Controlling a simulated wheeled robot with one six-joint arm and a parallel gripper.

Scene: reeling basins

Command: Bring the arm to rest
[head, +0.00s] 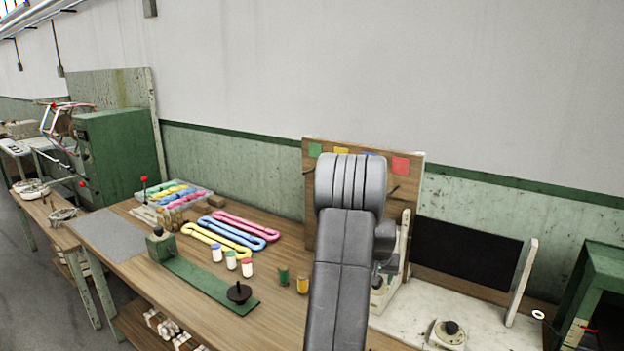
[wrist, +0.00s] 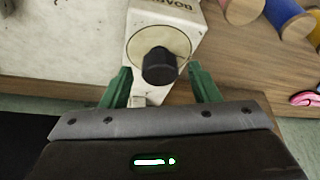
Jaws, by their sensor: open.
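My gripper (wrist: 160,88) is open, its two green fingers apart with nothing clearly held between them. In the wrist view a white device (wrist: 193,22) with a round dial and black knob (wrist: 159,65) lies beyond and between the fingertips; I cannot tell whether they touch it. In the head view my arm (head: 345,255) rises through the middle, bent at a thick grey joint. It hides most of the gripper and part of the bench behind.
The wooden bench (head: 130,262) holds coloured skeins (head: 232,232), several small spools, a green strip (head: 205,285) and a crate (head: 150,192). A board with coloured cards (head: 327,170) stands behind my arm. A white-topped station with a dark panel (head: 466,255) is to the right.

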